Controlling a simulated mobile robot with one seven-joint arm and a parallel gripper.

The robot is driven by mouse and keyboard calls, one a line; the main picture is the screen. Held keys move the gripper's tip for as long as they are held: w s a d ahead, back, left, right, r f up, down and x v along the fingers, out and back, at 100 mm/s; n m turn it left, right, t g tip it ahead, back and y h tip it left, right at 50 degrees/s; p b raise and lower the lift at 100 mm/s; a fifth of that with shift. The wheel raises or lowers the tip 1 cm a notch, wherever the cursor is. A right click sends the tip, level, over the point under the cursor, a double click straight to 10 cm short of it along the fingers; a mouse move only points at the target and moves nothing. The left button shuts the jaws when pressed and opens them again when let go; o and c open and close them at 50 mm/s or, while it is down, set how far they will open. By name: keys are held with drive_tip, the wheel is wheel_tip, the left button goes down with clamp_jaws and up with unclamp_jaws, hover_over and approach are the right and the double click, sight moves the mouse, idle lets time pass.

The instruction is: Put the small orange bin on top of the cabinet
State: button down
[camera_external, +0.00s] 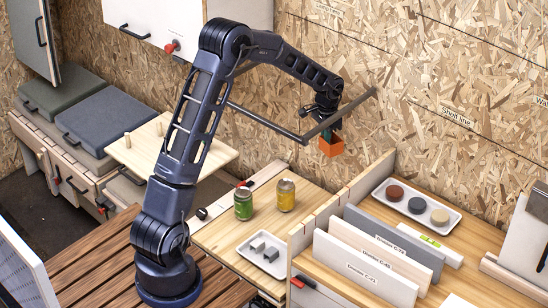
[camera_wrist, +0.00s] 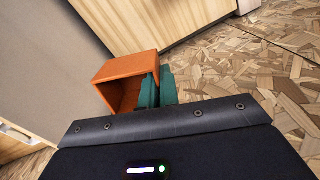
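The small orange bin (camera_external: 331,148) hangs in the air in front of the chipboard wall, at the end of my arm. My gripper (camera_external: 327,133) is above it, with green fingertips at its rim. In the wrist view, the bin (camera_wrist: 118,70) is tilted with its opening partly facing the camera. One green finger is inside it and the other outside, so my gripper (camera_wrist: 158,87) is shut on its side wall. A white wall cabinet (camera_external: 180,18) with a black handle and red knob is at the top left. Its top is out of view.
A thin dark bar (camera_external: 265,122) runs close by the gripper. Below are a green jar (camera_external: 243,204), a yellow jar (camera_external: 286,195) and a tray (camera_external: 253,261) with grey blocks. Upright divider panels (camera_external: 366,268) and a tray of round pieces (camera_external: 445,224) stand to the right.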

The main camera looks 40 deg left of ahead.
drive_tip(key=s+d+r+n, duration=0.1)
drive_tip(key=s+r+n, duration=0.1)
drive_tip(key=r+n, duration=0.8)
drive_tip(key=s+d+r+n, duration=0.1)
drive_tip(key=r+n, duration=0.7)
drive_tip(key=r, duration=0.4)
drive_tip(key=d+r+n, duration=0.1)
drive_tip(key=d+r, duration=0.3)
drive_tip(key=m, duration=1.6)
hover_over(467, 234)
wheel_tip(467, 234, down, 25)
drive_tip(key=shift+f, duration=2.7)
drive_tip(key=shift+f, duration=0.1)
